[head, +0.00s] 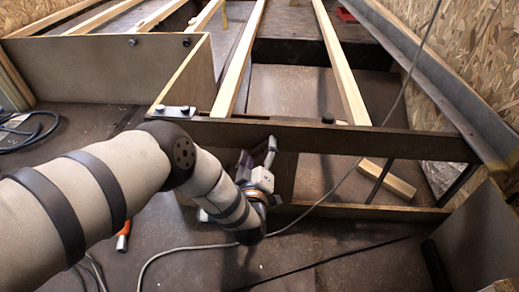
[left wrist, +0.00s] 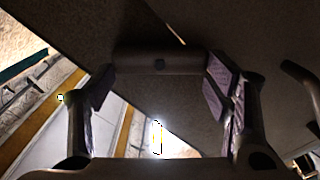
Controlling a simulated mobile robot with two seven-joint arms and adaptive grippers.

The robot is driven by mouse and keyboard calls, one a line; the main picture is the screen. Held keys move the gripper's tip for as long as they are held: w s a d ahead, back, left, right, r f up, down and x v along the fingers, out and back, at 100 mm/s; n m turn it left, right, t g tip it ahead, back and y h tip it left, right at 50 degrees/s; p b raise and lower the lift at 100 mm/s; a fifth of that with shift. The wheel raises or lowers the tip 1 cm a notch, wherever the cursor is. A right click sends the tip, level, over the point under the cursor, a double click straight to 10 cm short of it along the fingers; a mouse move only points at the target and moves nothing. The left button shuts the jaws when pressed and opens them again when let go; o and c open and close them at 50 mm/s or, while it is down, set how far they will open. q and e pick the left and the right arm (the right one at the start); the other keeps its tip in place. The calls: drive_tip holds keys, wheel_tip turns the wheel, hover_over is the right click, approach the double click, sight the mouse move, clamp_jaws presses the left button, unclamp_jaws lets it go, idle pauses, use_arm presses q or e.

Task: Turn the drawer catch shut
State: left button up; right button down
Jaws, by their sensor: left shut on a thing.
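My left gripper (head: 257,160) reaches in from the left to the near face of a long dark board (head: 340,138). In the left wrist view its two purple-padded fingers stand wide apart. Between them lies a dark bar-shaped piece with a small round screw-like spot at its middle, which looks like the drawer catch (left wrist: 135,62). The fingers are shut on its two ends. The catch lies across the wrist picture, against a brown surface. In the head view my gripper hides it, and I cannot tell how it is turned against the drawer. My right gripper is in neither view.
Pale wooden slats (head: 341,70) run away behind the dark board. A metal bracket (head: 175,111) sits at its left end. A loose wood block (head: 388,180) lies right of the gripper. A grey cable (head: 165,252) crosses the floor. An orange-handled tool (head: 123,237) lies beside my arm.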

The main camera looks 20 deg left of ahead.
use_arm(q)
drive_tip(key=n, duration=0.4)
drive_tip(key=shift+a+f, duration=0.1)
drive_tip(key=shift+f, duration=0.15)
drive_tip(key=shift+f+n, duration=0.15)
drive_tip(key=shift+n, duration=2.35)
drive_tip(key=o, duration=1.1)
drive_tip(key=shift+o, duration=0.2)
drive_tip(key=shift+s, duration=0.1)
drive_tip(key=v, duration=1.2)
